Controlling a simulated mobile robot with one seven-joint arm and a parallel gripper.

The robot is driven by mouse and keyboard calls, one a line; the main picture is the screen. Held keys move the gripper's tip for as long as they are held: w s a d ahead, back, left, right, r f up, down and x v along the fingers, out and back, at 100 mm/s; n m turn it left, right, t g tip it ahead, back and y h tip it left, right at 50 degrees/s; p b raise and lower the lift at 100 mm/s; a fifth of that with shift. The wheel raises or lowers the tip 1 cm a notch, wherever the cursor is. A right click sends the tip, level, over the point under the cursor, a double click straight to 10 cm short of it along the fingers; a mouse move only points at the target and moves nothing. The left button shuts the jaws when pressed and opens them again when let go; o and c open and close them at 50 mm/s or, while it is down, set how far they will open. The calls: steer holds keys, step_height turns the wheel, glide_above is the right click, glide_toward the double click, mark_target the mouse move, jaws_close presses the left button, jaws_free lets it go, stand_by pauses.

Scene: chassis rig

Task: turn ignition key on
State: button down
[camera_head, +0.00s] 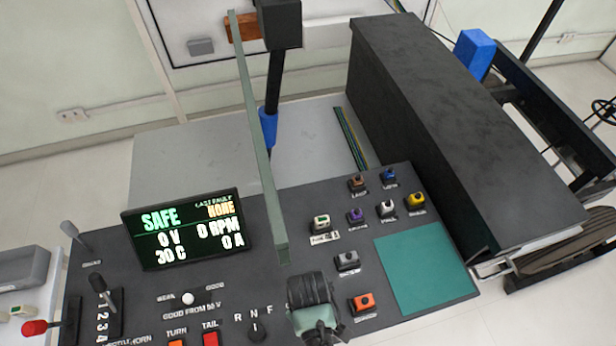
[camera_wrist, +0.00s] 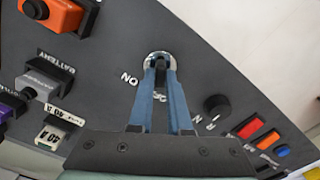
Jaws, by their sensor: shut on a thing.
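The ignition key (camera_wrist: 160,63) is a small dark piece in a round silver switch ring on the dark panel, in the wrist view. An "ON" label (camera_wrist: 129,79) sits to its lower left; another label just below the ring is partly covered by the fingers. My gripper (camera_wrist: 161,72) has its two blue fingers shut on the key, one on each side. In the head view my gripper (camera_head: 313,318) is low over the panel's front, and the key is hidden behind it. The display (camera_head: 188,230) reads SAFE, 0 V, 0 RPM, 30 C, 0 A.
A dark rotary knob (camera_wrist: 217,107) marked R N F is close beside my gripper. An orange switch (camera_head: 362,303) and a grey switch (camera_head: 347,261) stand to the right. A bare teal pad (camera_head: 427,270) lies farther right. A tall green bar (camera_head: 262,150) rises behind.

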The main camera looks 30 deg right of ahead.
steer(key=shift+r+m, duration=0.1)
steer(key=shift+m, duration=0.3)
steer(key=shift+r+m+p, duration=0.1)
steer(key=shift+m+p, duration=0.8)
steer(key=m+p, duration=0.1)
steer(key=m, duration=0.1)
steer(key=shift+m, duration=0.4)
steer(key=m+p, duration=0.2)
steer(key=m, duration=0.4)
steer(key=shift+d, duration=0.1)
steer(key=shift+m, duration=0.4)
steer(key=c, duration=0.9)
jaws_free()
steer(key=shift+o, duration=0.2)
